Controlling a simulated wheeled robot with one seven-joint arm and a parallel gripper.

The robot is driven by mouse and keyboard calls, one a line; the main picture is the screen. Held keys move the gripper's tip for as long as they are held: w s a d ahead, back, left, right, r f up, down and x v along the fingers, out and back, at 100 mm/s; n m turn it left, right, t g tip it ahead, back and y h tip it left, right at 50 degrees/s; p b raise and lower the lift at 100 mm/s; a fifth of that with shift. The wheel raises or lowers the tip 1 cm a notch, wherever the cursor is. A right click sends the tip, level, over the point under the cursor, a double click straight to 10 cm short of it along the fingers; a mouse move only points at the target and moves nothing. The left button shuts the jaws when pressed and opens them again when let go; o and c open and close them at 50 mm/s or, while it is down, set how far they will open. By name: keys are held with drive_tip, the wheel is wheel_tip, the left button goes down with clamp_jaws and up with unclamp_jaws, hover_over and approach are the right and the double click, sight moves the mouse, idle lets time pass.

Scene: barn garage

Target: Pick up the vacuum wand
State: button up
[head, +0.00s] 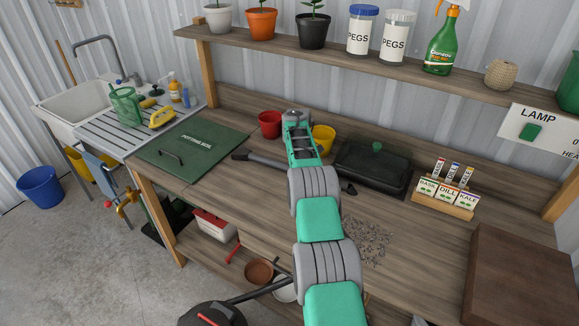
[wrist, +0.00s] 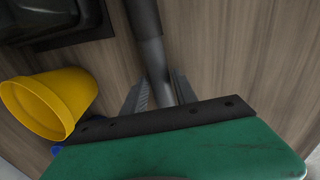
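The vacuum wand (head: 262,160) is a dark tube lying on the wooden workbench. Its left end shows left of my arm and its other end shows to the right, with the middle hidden behind my arm. My gripper is over the wand, its fingers hidden in the head view. In the wrist view the wand (wrist: 145,22) runs down from the top edge and passes between my fingers (wrist: 160,88). One finger is on each side of the tube, and they look open with narrow gaps. Whether they touch it is hard to see.
A yellow pot (head: 324,139) stands close beside my gripper, also in the wrist view (wrist: 50,100). A red pot (head: 270,124) stands left of it. A black lidded tray (head: 372,168), a seed rack (head: 444,197) and loose gravel (head: 368,240) are to the right. A shelf (head: 340,62) overhangs behind.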

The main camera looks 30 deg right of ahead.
drive_tip(key=shift+w+d+f, duration=0.1)
drive_tip(key=shift+f, duration=0.25)
drive_tip(key=shift+c, duration=0.5)
clamp_jaws()
drive_tip(key=shift+r, duration=0.1)
